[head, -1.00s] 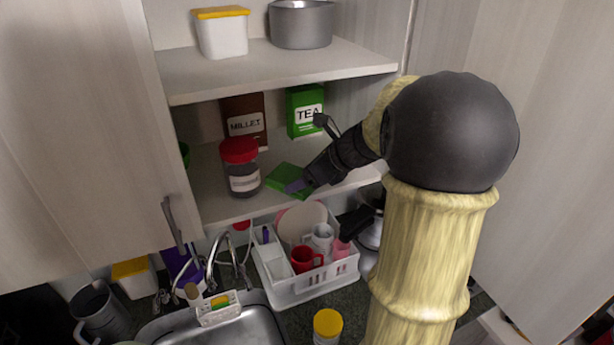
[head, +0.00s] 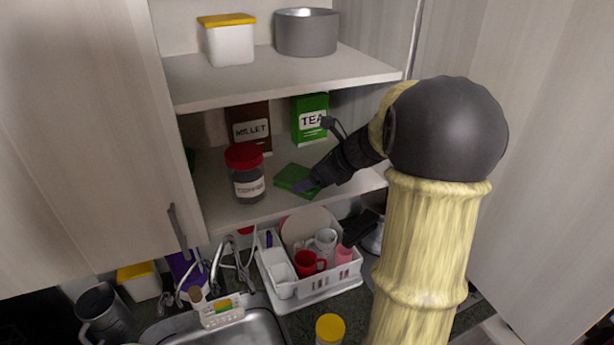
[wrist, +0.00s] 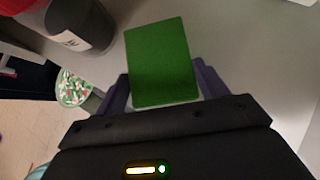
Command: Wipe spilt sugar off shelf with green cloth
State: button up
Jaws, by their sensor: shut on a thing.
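The green cloth (head: 292,177) is a flat square pad on the lower cupboard shelf (head: 222,211), right of a red-lidded jar (head: 247,176). In the wrist view the cloth (wrist: 160,52) lies between the purple fingers. My gripper (head: 304,187) reaches in from the right and is shut on the cloth's near edge; it also shows in the wrist view (wrist: 165,88). The cloth appears to lie on or just above the shelf; I cannot tell if it touches. I cannot make out any spilt sugar.
A millet box (head: 249,128) and a green tea box (head: 310,120) stand at the shelf's back. The upper shelf (head: 270,76) is overhead. A white dish rack (head: 314,281) and a sink tap (head: 228,262) are below. The cupboard door (head: 110,130) is open at left.

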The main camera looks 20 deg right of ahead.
jog(key=shift+s+d+f, duration=0.1)
jog(key=shift+d+f, duration=0.05)
jog(key=shift+d, duration=0.6)
jog(key=shift+r+p, duration=0.8)
jog(key=shift+p, duration=0.1)
jog(key=shift+r+p, duration=1)
jog(key=shift+r, duration=0.25)
